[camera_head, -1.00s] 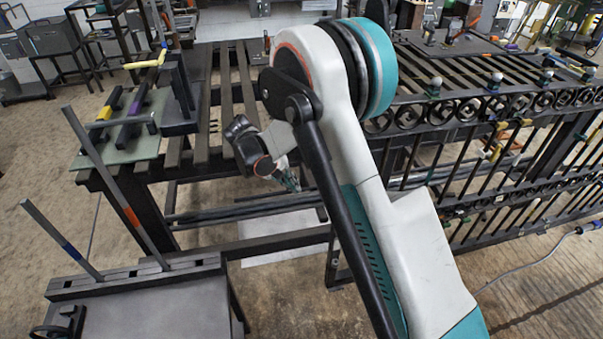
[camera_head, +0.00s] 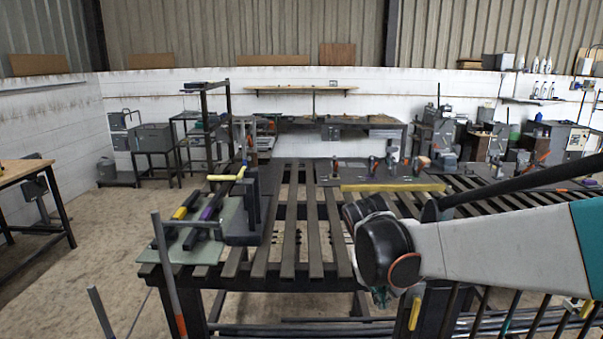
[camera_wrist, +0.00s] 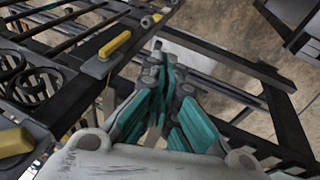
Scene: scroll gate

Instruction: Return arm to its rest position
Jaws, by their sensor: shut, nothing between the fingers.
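My gripper (camera_wrist: 164,68) points away from the wrist camera, with its teal fingers drawn together at the tips and nothing between them. In the head view my arm enters from the right edge, and its dark wrist end (camera_head: 385,250) hangs in front of the slatted metal table (camera_head: 287,235). Only a small part of my gripper shows below the wrist there, at the table's front edge. In the wrist view the gripper is over the black scroll gate (camera_wrist: 70,60) and table frame; contact cannot be told.
A pale green board (camera_head: 185,250) with yellow and purple handled bars lies on the table's left. A grey upright rod (camera_head: 168,275) stands front left. A yellow clamp handle (camera_wrist: 115,46) is close to my gripper. Open floor (camera_head: 90,260) lies left of the table.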

